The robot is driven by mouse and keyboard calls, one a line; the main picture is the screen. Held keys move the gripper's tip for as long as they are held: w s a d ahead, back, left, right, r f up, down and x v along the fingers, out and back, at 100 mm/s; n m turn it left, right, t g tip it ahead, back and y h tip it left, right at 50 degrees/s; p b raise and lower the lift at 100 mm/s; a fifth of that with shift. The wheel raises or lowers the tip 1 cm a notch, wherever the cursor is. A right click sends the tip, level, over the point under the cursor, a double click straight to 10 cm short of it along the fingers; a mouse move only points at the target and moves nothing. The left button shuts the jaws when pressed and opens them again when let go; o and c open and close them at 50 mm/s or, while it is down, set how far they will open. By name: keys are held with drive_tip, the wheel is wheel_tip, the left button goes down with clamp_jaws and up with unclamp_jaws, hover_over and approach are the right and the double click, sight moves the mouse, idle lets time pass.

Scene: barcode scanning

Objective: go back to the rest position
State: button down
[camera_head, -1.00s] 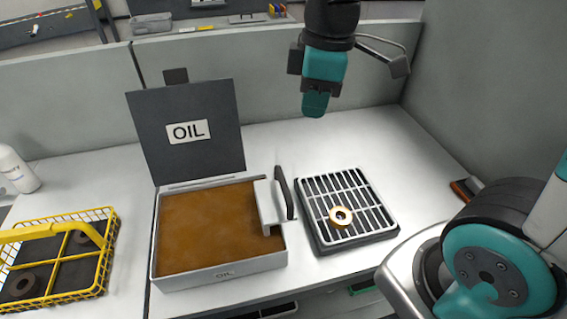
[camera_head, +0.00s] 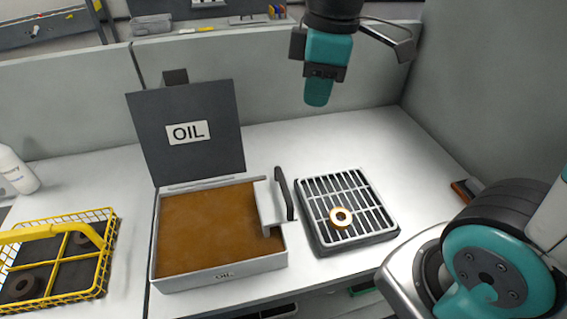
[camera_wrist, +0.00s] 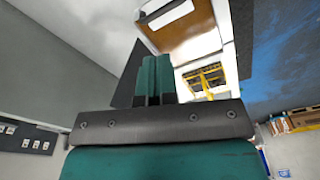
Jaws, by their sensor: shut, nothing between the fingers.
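My gripper (camera_head: 318,98) hangs above the back of the table in the head view, up and to the right of the oil tray. Its teal fingers are together and hold nothing. They also show shut in the wrist view (camera_wrist: 154,75). A brass ring (camera_head: 341,217) lies on the drain rack (camera_head: 318,238), below my gripper and well apart from it. The open oil tray (camera_head: 222,284) holds brown liquid and shows in the wrist view too (camera_wrist: 204,46).
The tray's dark lid (camera_head: 190,152) marked OIL stands upright behind it. A yellow wire basket (camera_head: 100,262) with dark rings is at the left, beside a white bottle (camera_head: 17,171). Grey partitions (camera_head: 265,80) bound the table. The table behind the rack is clear.

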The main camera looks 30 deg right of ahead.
drive_tip(key=s+a+f+m+y, duration=0.2)
drive_tip(key=s+a+m+y, duration=0.1)
drive_tip(key=s+a, duration=0.5)
drive_tip(key=s+m, duration=0.1)
drive_tip(key=s, duration=0.2)
drive_tip(key=shift+s+f+m+g, duration=0.15)
drive_tip(key=shift+s+m+g, duration=0.15)
drive_tip(key=shift+s+m, duration=0.1)
drive_tip(key=c, duration=1.8)
unclamp_jaws()
drive_tip(key=shift+a, duration=0.1)
drive_tip(key=shift+c, duration=0.2)
